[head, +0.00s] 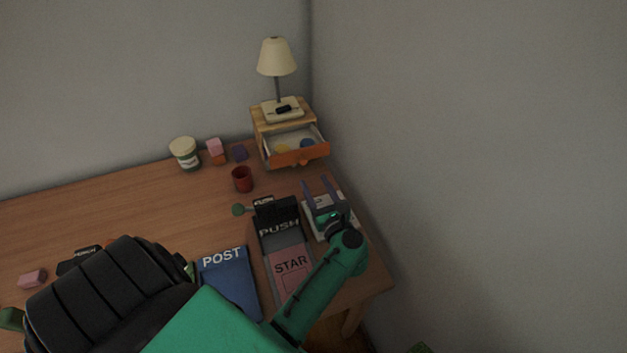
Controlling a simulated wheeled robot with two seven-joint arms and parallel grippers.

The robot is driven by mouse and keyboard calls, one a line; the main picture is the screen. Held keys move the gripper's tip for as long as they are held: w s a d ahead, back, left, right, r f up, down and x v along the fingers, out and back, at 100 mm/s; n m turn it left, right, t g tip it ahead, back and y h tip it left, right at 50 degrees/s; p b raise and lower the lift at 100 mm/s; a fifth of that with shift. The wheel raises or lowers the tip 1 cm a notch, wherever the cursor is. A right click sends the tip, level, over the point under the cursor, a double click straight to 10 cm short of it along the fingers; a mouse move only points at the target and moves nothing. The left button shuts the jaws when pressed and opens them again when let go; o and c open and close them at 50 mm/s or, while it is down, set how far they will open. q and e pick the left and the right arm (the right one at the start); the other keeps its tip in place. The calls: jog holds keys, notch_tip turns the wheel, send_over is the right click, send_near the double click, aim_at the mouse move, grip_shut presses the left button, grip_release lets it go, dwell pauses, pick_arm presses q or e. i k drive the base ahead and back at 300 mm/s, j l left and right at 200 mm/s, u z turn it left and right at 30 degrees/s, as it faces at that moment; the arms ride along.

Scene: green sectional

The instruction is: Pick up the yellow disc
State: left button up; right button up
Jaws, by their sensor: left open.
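A small yellow disc (283,150) appears to lie at the left inside the open drawer (300,157) of the small wooden cabinet (256,123). It is small and dim, and the drawer's orange front may hide part of it. A blue round thing (306,144) lies to its right in the same drawer. My right gripper is not in view.
A lamp (277,57) stands on the cabinet. A red cup (242,179), a jar (185,154) and small blocks (216,148) stand to the left. A black PUSH box (278,225) and a white item (316,228) are near my arm. The wall is close on the right.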

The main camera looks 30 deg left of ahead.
aim_at(281, 148)
jog(key=k, duration=1.5)
